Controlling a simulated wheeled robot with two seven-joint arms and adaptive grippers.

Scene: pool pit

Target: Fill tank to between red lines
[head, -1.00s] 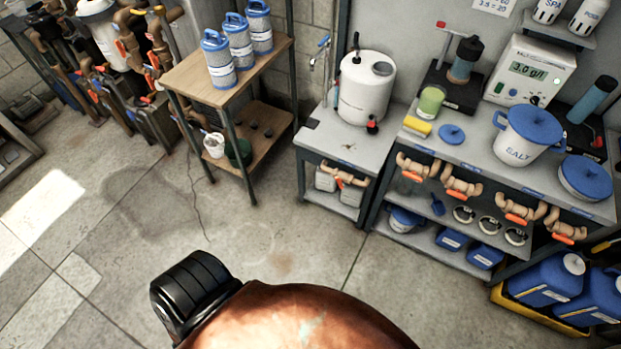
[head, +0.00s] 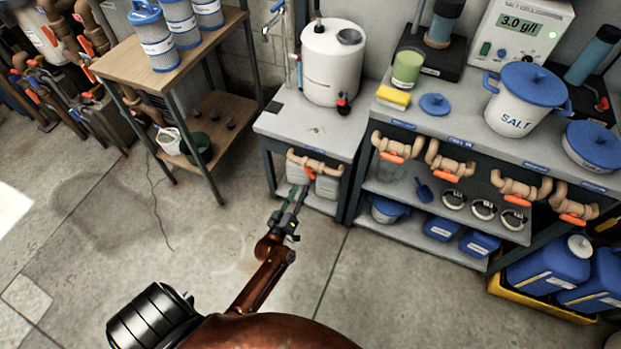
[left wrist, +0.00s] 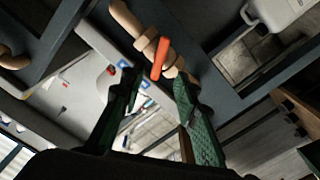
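The white tank (head: 333,65) stands upright on the small grey stand (head: 310,128), with a grey cap on top and a small red-knobbed fitting (head: 343,104) low on its front. I cannot make out red lines on it. A tap with a blue handle (head: 278,7) is on the wall left of the tank. A beige pipe valve with an orange handle (head: 309,173) is on the stand's front; the handle also shows in the left wrist view (left wrist: 159,58). My left gripper (head: 300,192) is just below this valve; its green fingers (left wrist: 155,78) are apart and empty. My right gripper is out of view.
A salt bucket (head: 519,105), green cup (head: 408,68) and yellow sponge (head: 393,97) stand on the right bench, with several orange-handled valves below. A wooden shelf (head: 165,60) with filter cartridges stands left. The floor (head: 110,240) in front is clear.

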